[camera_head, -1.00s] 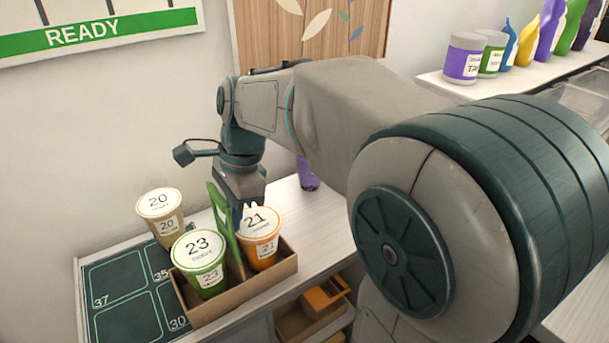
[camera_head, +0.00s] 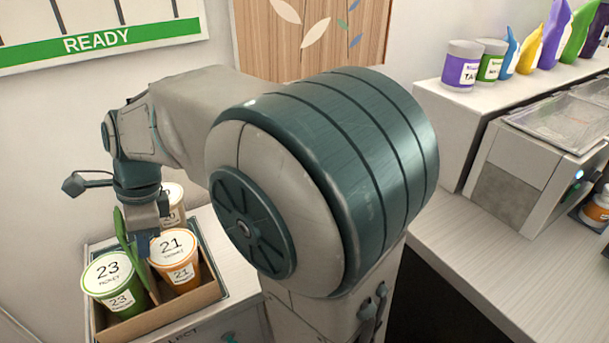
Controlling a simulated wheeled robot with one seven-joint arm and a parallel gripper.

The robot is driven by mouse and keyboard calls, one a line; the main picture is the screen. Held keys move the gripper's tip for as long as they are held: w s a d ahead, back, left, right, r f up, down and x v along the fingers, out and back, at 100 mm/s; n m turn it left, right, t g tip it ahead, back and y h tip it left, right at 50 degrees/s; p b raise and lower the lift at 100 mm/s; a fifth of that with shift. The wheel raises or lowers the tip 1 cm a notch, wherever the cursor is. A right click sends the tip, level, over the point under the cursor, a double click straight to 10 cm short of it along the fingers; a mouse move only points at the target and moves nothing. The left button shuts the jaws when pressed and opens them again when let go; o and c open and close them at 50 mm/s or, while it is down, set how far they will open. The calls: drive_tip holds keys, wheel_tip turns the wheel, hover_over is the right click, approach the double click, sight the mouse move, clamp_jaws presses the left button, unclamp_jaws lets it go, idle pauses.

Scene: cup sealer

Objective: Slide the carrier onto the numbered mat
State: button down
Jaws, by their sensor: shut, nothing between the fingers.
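The brown cardboard carrier (camera_head: 178,312) is at the lower left on the counter. It holds a green cup labelled 23 (camera_head: 112,283) and an orange cup labelled 21 (camera_head: 177,262), both upright, with a green upright divider (camera_head: 127,240) between them. My gripper (camera_head: 140,243) is shut and empty, pointing down beside the divider, between the two cups. Dark strips of the numbered mat (camera_head: 100,246) show around the carrier; its numbers are hidden. A cup labelled 20 (camera_head: 173,200) stands behind, partly hidden by my arm.
The wall with the READY board (camera_head: 105,41) is close behind. A white shelf with purple and green jars (camera_head: 462,66) and bottles stands at the right, above a grey machine (camera_head: 535,160). The right counter (camera_head: 480,265) is largely clear.

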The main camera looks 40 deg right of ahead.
sight(166, 248)
idle(0.4)
drive_tip(key=shift+d, duration=0.45)
drive_tip(key=d, duration=0.3)
drive_tip(key=shift+s+p, duration=0.3)
drive_tip(key=v, duration=1)
drive_tip(key=s+d+f+n+t+h, duration=0.2)
drive_tip(key=s+f+n, duration=1.1)
drive_tip(key=n, duration=0.7)
drive_tip(key=shift+d+t+h, duration=0.4)
